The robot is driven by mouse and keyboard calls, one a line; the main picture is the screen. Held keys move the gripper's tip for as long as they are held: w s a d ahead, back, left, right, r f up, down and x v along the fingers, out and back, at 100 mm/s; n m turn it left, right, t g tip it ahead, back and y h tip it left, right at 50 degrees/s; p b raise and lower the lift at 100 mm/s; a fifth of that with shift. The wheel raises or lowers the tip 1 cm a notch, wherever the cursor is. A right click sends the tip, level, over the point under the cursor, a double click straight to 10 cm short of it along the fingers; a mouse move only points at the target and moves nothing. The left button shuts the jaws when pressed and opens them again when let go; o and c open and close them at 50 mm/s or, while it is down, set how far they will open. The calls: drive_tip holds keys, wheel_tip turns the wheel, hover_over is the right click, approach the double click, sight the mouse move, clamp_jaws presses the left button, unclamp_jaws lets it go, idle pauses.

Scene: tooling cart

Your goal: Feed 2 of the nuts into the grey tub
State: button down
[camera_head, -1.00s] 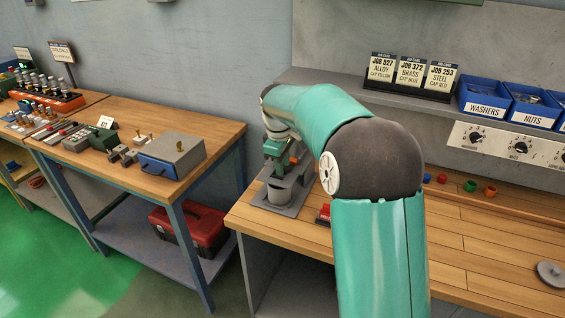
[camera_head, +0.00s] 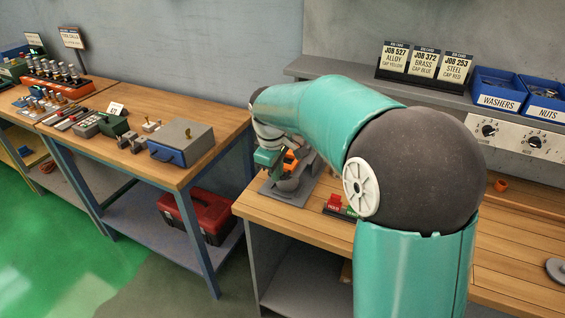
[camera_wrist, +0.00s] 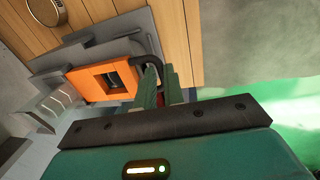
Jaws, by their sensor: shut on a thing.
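My gripper (camera_wrist: 160,88) points down at the left end of the wooden bench, over a grey fixture with an orange block (camera_wrist: 104,80). In the head view my gripper (camera_head: 269,157) is small beside that fixture. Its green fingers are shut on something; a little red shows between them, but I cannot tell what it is. A black curved piece stands beside the fingertips. A grey round cup (camera_head: 288,184), possibly the grey tub, sits on the fixture's base, just below the gripper. The blue bin labelled NUTS (camera_head: 547,97) is on the shelf at right.
A blue WASHERS bin (camera_head: 500,84) and job cards (camera_head: 424,62) stand on the shelf. An orange ring (camera_head: 500,186) and a grey disc lie on the bench at right. A red toolbox (camera_head: 200,215) is below.

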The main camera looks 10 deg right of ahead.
drive_tip(key=shift+s+a+f, duration=0.15)
drive_tip(key=shift+s+a, duration=0.1)
drive_tip(key=c, duration=1.5)
unclamp_jaws()
drive_tip(key=shift+s, duration=0.15)
drive_tip(key=r, duration=0.4)
drive_tip(key=s+r, duration=0.1)
drive_tip(key=r, duration=0.4)
drive_tip(key=a+r, duration=0.1)
drive_tip(key=r, duration=0.3)
drive_tip(key=shift+s+a+r, duration=0.1)
drive_tip(key=shift+s+r, duration=0.05)
drive_tip(key=shift+r, duration=0.25)
